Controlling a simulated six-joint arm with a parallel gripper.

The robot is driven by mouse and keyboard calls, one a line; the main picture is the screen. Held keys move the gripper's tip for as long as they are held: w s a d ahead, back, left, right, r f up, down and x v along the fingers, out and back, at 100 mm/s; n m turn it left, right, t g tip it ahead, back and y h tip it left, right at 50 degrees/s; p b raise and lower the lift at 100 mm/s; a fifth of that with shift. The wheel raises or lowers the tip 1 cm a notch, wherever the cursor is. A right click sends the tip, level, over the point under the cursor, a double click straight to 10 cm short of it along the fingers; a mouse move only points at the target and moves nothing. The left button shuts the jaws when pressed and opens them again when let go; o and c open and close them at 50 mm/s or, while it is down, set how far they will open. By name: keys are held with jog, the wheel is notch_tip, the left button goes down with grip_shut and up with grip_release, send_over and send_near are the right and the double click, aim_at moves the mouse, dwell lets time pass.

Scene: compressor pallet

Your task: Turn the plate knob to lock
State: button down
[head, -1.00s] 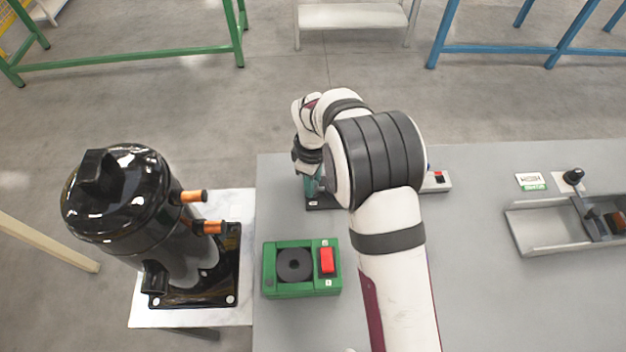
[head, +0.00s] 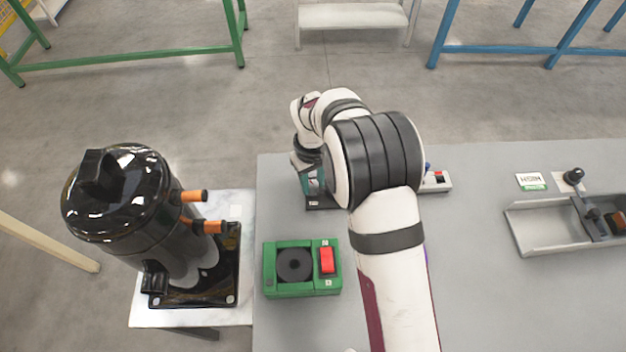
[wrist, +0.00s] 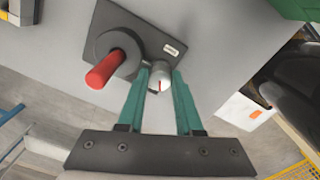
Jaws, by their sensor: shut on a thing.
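The plate knob (wrist: 160,76), small, pale grey and round with a red mark, sits at the edge of a dark plate (wrist: 148,28) in the wrist view. My gripper (wrist: 160,84) is shut on this knob, with one teal finger on each side. A red handle (wrist: 106,70) stands up from a dark round base on the same plate, left of the fingers. In the head view my gripper (head: 313,182) points down at the dark plate (head: 322,203); my arm hides much of the plate, and the knob cannot be seen there.
A green box (head: 302,287) with a black disc and red switch stands nearer on the grey table (head: 470,270). A black compressor (head: 125,200) stands on a pallet at left. A metal tray (head: 535,228) and a sign (head: 530,181) are at right.

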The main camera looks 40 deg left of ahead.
jog(key=m, duration=0.6)
jog(key=shift+m, duration=0.4)
dwell(0.4)
jog(key=c, duration=0.6)
grip_release()
